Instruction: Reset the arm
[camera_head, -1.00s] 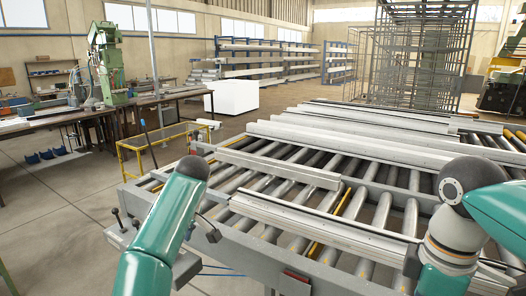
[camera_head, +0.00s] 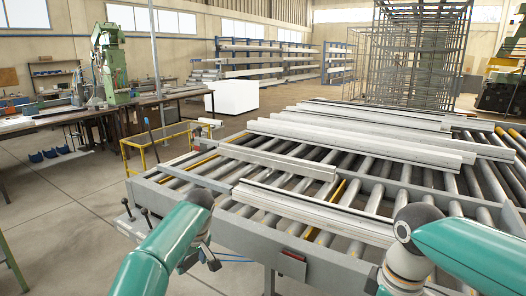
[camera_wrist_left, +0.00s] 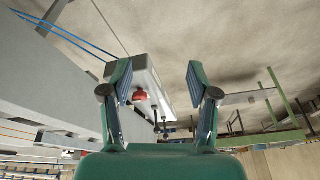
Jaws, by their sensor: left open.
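My left arm comes in from the lower left in the head view. My left gripper (camera_head: 200,262) hangs by the near left side of the roller table (camera_head: 245,232), partly hidden by the arm. In the left wrist view my left gripper (camera_wrist_left: 158,80) is open, with nothing between its fingers. Behind the fingers is a grey box with a red part (camera_wrist_left: 139,95) and dark levers. My right arm (camera_head: 470,250) comes in from the right over the near end of the table; its gripper is out of the picture.
Long pale profiles (camera_head: 350,140) lie across the rollers. A shorter profile (camera_head: 275,162) and a front profile (camera_head: 310,210) lie nearer. A yellow frame (camera_head: 160,142) stands left of the table. A workbench (camera_head: 110,110) is farther back. Open floor (camera_head: 60,210) lies at left.

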